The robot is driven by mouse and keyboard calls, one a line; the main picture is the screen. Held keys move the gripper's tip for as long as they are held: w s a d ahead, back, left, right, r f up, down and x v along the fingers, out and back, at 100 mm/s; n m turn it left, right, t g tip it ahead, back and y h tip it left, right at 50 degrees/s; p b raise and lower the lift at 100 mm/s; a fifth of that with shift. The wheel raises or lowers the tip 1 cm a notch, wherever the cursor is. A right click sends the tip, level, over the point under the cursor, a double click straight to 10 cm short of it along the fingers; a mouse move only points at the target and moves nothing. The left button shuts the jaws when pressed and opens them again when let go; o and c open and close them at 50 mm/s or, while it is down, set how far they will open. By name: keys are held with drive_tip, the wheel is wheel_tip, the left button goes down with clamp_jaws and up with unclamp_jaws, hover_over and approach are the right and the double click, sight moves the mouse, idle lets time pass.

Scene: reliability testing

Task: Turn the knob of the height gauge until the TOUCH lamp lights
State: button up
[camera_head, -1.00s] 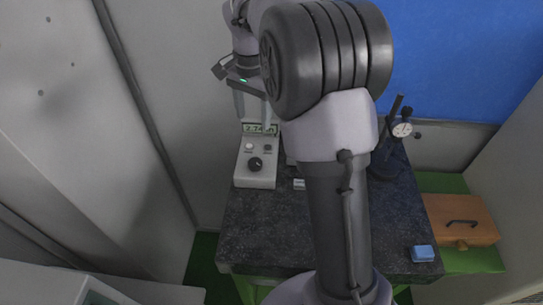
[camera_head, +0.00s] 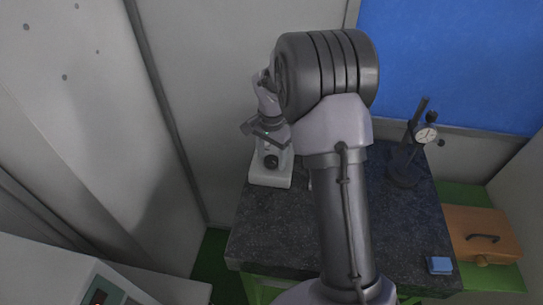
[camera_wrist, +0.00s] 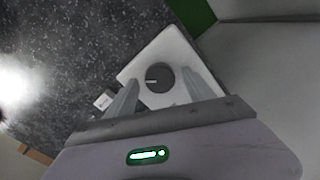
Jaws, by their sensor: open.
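The height gauge is a white box (camera_head: 270,180) with a round dark knob (camera_head: 271,162) on its sloped face, at the left back of the granite table in the head view. My gripper (camera_head: 268,145) is just behind and above the knob in that view and hides the gauge's display and lamps. In the wrist view, the dark knob (camera_wrist: 159,79) with a pale pointer line sits on the white box (camera_wrist: 168,45). My open gripper (camera_wrist: 161,80) has one finger on each side of the knob, with visible gaps. I cannot tell contact or whether the TOUCH lamp is lit.
The dark granite table (camera_head: 285,235) has free room in front. A dial indicator stand (camera_head: 405,170) stands at the right back. A blue block (camera_head: 439,265) lies at the right front. A wooden box (camera_head: 482,235) is further right. A small pale block (camera_wrist: 104,100) lies beside the gauge.

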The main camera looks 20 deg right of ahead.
drive_tip(key=shift+c, duration=0.2)
clamp_jaws()
drive_tip(key=n, duration=0.4)
drive_tip(key=shift+r+n+p, duration=0.1)
drive_tip(key=shift+n+p, duration=0.3)
drive_tip(key=n+p, duration=0.1)
drive_tip(key=n, duration=0.4)
drive_tip(key=shift+w, duration=0.1)
drive_tip(key=n+p, duration=0.1)
drive_tip(key=n, duration=0.4)
drive_tip(key=shift+n, duration=0.4)
drive_tip(key=shift+a+n+p, duration=0.1)
drive_tip(key=shift+n+p, duration=0.55)
drive_tip(key=shift+n, duration=1.45)
